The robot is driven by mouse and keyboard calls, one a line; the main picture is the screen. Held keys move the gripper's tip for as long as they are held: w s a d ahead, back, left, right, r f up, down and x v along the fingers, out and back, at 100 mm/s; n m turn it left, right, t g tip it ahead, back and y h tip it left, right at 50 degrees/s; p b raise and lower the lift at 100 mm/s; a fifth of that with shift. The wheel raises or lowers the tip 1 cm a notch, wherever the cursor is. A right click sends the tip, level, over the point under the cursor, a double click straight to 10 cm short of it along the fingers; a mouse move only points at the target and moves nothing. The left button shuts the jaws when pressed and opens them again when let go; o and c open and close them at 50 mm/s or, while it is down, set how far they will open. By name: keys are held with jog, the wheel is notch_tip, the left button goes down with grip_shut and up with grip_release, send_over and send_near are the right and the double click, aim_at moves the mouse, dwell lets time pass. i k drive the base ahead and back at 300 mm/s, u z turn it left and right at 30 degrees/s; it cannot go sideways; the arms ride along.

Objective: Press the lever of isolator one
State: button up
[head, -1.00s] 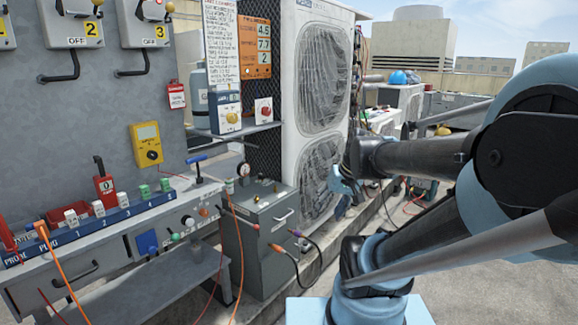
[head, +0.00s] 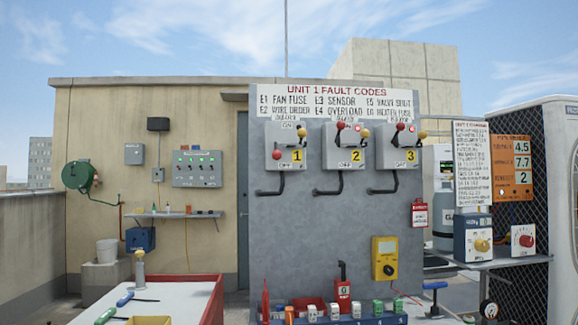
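Isolator one (head: 287,146) is a light grey box marked with a yellow 1 at the upper left of the grey panel. A red ball knob (head: 277,155) sits low on its left front, and an orange-yellow ball (head: 302,132) sits at its upper right. ON shows at its top and OFF near its bottom. A bent black bar (head: 271,191) runs below it. Isolators two (head: 345,146) and three (head: 397,146) stand to its right, their red balls near the top. My gripper and arm are out of view.
A fault code sign (head: 335,103) hangs above the isolators. A yellow meter (head: 384,258) is on the panel below them. A bench with a row of coloured plugs (head: 335,312) stands at the bottom, with a red-edged table (head: 213,300) to its left. A condenser (head: 535,200) stands at right.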

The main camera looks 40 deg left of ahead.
aim_at(276, 154)
jog(key=u, duration=2.5)
jog(key=k, duration=0.2)
jog(key=z, duration=0.2)
